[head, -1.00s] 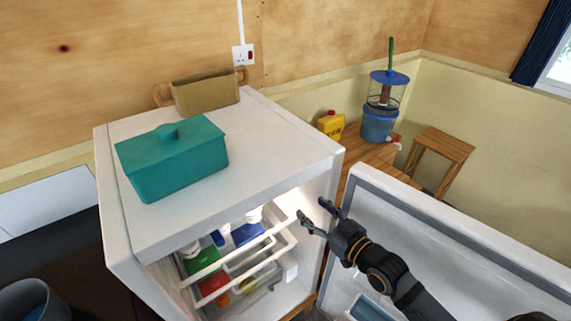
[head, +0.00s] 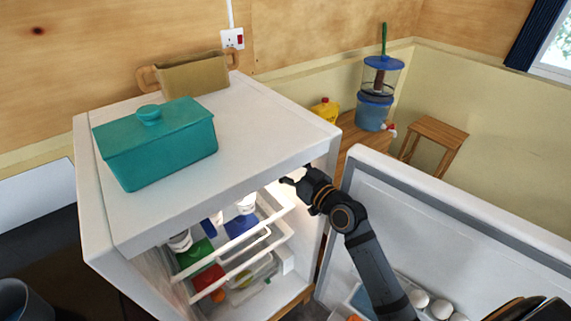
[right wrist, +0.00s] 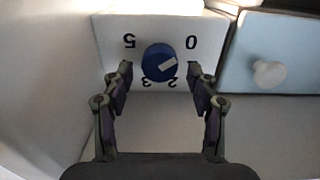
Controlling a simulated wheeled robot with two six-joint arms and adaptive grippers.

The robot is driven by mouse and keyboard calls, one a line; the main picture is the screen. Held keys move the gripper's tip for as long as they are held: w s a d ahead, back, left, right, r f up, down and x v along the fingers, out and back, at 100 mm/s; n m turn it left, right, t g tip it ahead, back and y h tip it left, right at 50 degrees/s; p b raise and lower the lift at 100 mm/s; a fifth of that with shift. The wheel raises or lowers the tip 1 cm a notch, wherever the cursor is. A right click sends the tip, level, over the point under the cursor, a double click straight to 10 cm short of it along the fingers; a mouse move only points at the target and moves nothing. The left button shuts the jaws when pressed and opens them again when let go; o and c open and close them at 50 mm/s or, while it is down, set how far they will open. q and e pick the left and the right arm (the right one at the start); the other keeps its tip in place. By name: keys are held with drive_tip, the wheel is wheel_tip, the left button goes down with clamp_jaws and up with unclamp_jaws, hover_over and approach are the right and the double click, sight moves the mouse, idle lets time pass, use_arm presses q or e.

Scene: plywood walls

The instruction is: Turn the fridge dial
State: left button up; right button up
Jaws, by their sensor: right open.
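The white fridge (head: 225,200) stands with its door (head: 430,215) swung open to the right. In the right wrist view the blue fridge dial (right wrist: 160,63) sits on a white panel with black numbers, upside down in the picture. A pale mark on the dial slants toward the 0 and 2 side. My right gripper (right wrist: 158,80) is open, with its two fingertips on either side of the dial's lower part; contact cannot be told. In the head view my right gripper (head: 288,181) reaches under the fridge's top edge at the upper right of the opening. My left gripper is not in view.
Shelves inside the fridge hold several items, including a red one (head: 208,277) and a green one. A teal lidded box (head: 155,150) and a tan holder (head: 193,76) stand on top. A light-blue panel with a white knob (right wrist: 268,73) is beside the dial.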

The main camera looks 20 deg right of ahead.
drive_tip(key=shift+w, duration=0.2)
drive_tip(key=c, duration=1.2)
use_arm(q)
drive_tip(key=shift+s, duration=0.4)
use_arm(e)
drive_tip(key=shift+o, duration=0.2)
